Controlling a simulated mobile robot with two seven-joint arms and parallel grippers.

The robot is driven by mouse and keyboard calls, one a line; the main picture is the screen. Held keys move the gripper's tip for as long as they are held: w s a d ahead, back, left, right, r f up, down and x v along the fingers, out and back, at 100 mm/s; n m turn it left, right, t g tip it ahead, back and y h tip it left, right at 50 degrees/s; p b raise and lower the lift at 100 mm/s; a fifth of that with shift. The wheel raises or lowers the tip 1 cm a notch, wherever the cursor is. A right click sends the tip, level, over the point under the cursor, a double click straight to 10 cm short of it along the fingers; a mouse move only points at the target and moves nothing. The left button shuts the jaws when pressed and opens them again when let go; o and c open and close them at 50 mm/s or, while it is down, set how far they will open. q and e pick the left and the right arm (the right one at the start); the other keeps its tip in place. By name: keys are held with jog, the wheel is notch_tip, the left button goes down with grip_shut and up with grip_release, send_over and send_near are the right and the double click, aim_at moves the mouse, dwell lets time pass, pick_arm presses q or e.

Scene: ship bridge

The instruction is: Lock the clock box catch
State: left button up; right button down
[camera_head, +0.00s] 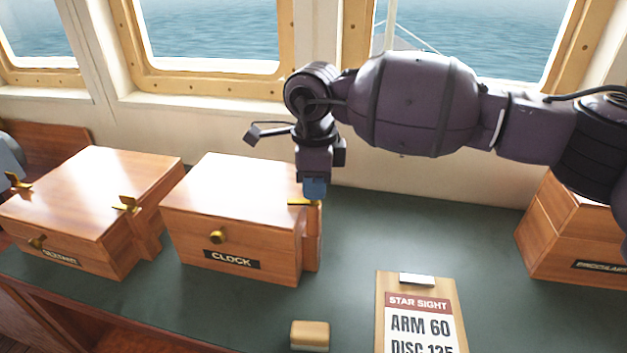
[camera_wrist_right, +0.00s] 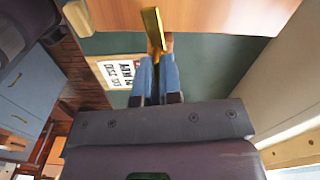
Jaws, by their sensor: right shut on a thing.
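The wooden clock box (camera_head: 235,225) stands on the green counter, with a brass knob (camera_head: 218,237) and a CLOCK label (camera_head: 232,259) on its front. Its brass catch (camera_head: 300,202) is at the upper right side, above a wooden block on that side. My right gripper (camera_head: 314,190) points down over the catch, its blue fingertips shut on it. In the right wrist view the brass catch (camera_wrist_right: 153,30) shows as a bar at the fingertips (camera_wrist_right: 155,78). The fingers hide part of the catch. My left gripper is not clearly seen.
A sextant box (camera_head: 95,205) with brass catches stands left of the clock box. A clipboard (camera_head: 418,300) and a small wooden block (camera_head: 310,336) lie in front. Another wooden box (camera_head: 570,235) is at the right. Counter between is clear; windows are behind.

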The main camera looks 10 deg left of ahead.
jog(key=shift+m, duration=0.6)
pick_arm(q)
jog(key=shift+w+d+r+p, duration=0.1)
jog(key=shift+w+r+p, duration=0.35)
jog(key=shift+r, duration=0.5)
pick_arm(e)
jog(key=shift+m, duration=0.7)
pick_arm(q)
jog(key=shift+w, duration=0.15)
pick_arm(e)
jog(key=c, duration=1.3)
grip_release()
pick_arm(q)
jog(key=shift+s, duration=0.2)
jog(key=shift+f, duration=0.1)
pick_arm(e)
jog(key=shift+r, duration=0.25)
pick_arm(q)
jog(key=shift+w, duration=0.15)
pick_arm(e)
notch_tip(320, 180, up, 10)
jog(key=shift+r, duration=0.15)
